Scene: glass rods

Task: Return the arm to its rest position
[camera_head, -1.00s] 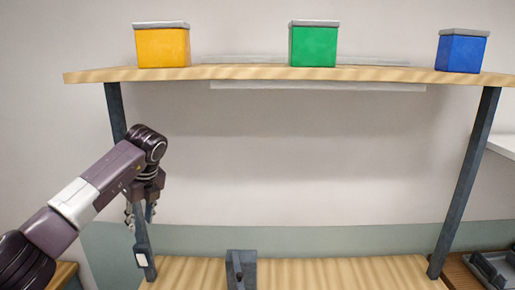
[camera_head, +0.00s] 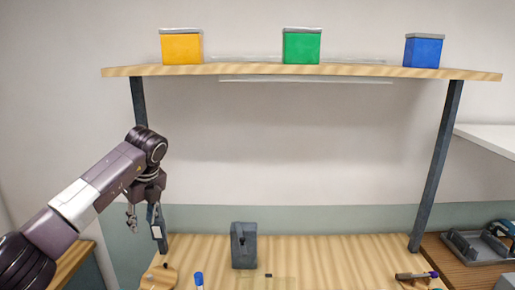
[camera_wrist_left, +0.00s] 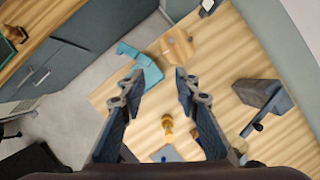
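My left arm comes in from the left in the head view. Its gripper (camera_head: 143,216) hangs down in front of the shelf's left post, above the table's left part. In the left wrist view the two fingers of this gripper (camera_wrist_left: 157,82) stand well apart with nothing between them. They are above the table and clear of it. My right gripper is in neither view. I cannot make out any glass rod clearly.
A dark grey block (camera_head: 244,246) and a blue-capped item (camera_head: 198,280) stand on the wooden table (camera_head: 325,250). Yellow (camera_head: 181,48), green (camera_head: 301,47) and blue (camera_head: 423,52) boxes stand on the shelf (camera_head: 350,70). A teal object (camera_wrist_left: 141,66) shows below the left gripper.

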